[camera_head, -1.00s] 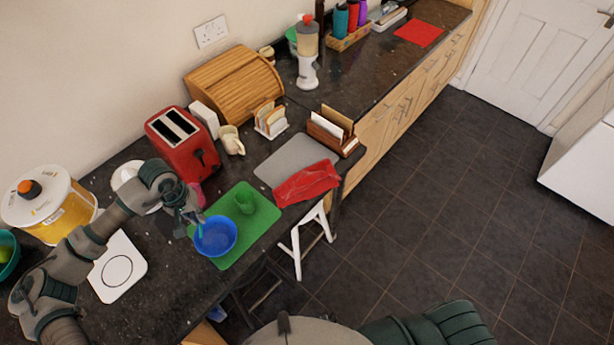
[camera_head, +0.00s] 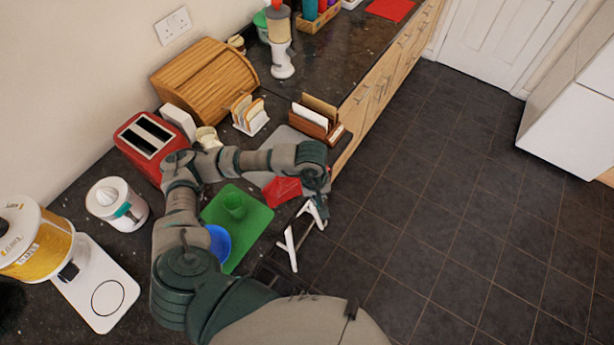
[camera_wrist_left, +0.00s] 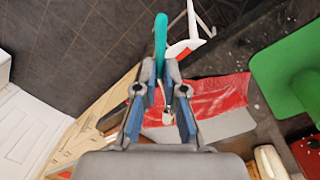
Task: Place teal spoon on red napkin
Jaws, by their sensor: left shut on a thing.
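The teal spoon (camera_wrist_left: 160,45) is between the fingers of my left gripper (camera_wrist_left: 160,90) in the wrist view, which is shut on it. Its teal handle points up in that picture, and a pale end shows between the fingers. The spoon cannot be made out in the head view. The crumpled red napkin (camera_head: 282,190) lies on a grey mat near the counter's front edge, partly hidden by my left arm. The napkin (camera_wrist_left: 222,94) also shows beyond and right of the fingers in the wrist view. In the head view my left gripper (camera_head: 319,203) is beside the napkin's right end, by the counter edge.
A green mat (camera_head: 258,215) holds a green cup (camera_head: 234,205) and a blue bowl (camera_head: 219,240), partly behind my arm. A wooden letter rack (camera_head: 315,122) stands behind the napkin. A white folding stool (camera_head: 291,250) is below the edge. A flat red square (camera_head: 390,9) lies far back.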

